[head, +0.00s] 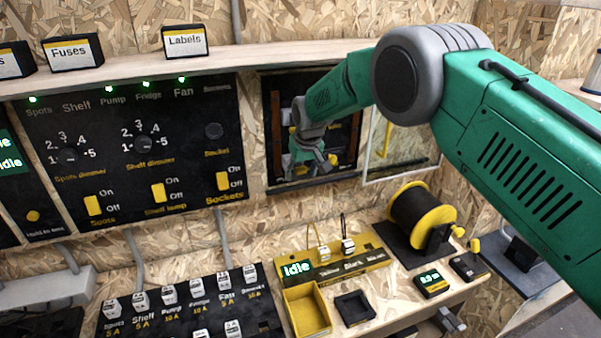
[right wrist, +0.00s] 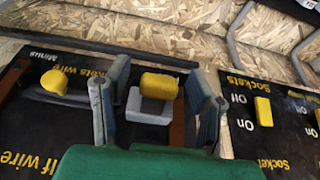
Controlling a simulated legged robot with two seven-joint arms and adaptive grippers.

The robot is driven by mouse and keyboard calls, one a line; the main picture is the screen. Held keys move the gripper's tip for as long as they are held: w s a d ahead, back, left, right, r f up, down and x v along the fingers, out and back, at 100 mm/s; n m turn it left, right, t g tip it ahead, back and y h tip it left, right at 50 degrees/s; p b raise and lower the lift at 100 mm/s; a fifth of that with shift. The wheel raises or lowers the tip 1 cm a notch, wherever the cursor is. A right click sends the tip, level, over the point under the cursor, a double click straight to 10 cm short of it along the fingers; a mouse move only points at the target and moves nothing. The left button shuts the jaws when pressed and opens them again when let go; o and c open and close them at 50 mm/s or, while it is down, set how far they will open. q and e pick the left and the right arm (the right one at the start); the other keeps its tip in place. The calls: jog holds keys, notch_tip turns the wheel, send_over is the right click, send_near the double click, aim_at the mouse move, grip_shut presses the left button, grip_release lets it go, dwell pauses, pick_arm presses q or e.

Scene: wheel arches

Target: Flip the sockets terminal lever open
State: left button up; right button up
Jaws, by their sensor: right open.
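My right gripper (head: 316,161) is in front of the dark open terminal box (head: 266,122) on the wall and hides part of it. In the right wrist view my right gripper (right wrist: 159,80) is open, one finger on each side of a lever with a yellow top (right wrist: 160,85) and a grey body. This lever sits beside the partly hidden label "...kets wire" (right wrist: 88,68). I cannot tell whether either finger touches it. A rounder yellow lever (right wrist: 53,82) is further left, near "Minus". My left gripper is not in view.
The switch panel (head: 140,170) with yellow switches is left of the box; its sockets switch (right wrist: 263,111) shows in the wrist view. A glass door (head: 402,150) stands open at the right. Below are a wire spool (head: 424,212) and a yellow tray (head: 306,308).

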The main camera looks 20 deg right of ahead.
jog(key=shift+r, duration=0.15)
jog(key=shift+s+r, duration=0.15)
jog(key=shift+r, duration=0.2)
jog(key=v, duration=1)
jog(key=shift+r, duration=0.3)
